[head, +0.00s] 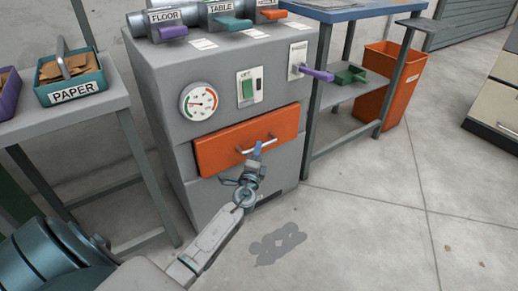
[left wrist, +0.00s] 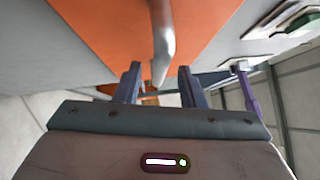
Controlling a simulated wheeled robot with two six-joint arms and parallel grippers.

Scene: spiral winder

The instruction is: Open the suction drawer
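The suction drawer has an orange front (head: 222,153) set in the grey machine, and it looks shut or nearly flush. Its silver bar handle (head: 268,141) runs across the front. In the left wrist view the handle (left wrist: 162,40) reaches down from the top against the orange front (left wrist: 215,25). My left gripper (head: 256,151) is at the drawer front by the handle. In the left wrist view its two fingers (left wrist: 160,78) are apart, with the handle's end in the gap between them. I see no finger clearly touching the handle. My right gripper is not in view.
Above the drawer are a round gauge (head: 198,101), a green switch (head: 248,88) and a purple lever (head: 317,74). A side table (head: 70,115) with a PAPER bin (head: 72,88) stands left. An orange bin (head: 390,85) stands right. The floor at front right is clear.

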